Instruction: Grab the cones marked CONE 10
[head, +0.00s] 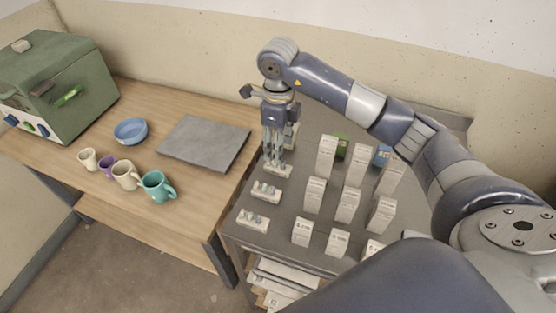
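Several small pale cone sets on white bases stand along the left side of the grey table: one at the front (252,222), one behind it (265,192), and one under my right gripper (278,171). Another pale piece (291,131) is partly hidden behind the gripper. Their markings are too small to read, so I cannot tell which is CONE 10. My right gripper (274,162) points down with its fingertips at the third set. I cannot tell whether the fingers touch or grip it. My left gripper is out of view.
Several white boxes (314,194) stand in rows right of the cones, with a green item (341,147) and a blue item (382,156) among them. The wooden table (208,197) holds a green kiln-like box (62,88), blue bowl (131,131), several mugs (158,187) and grey slab (204,143).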

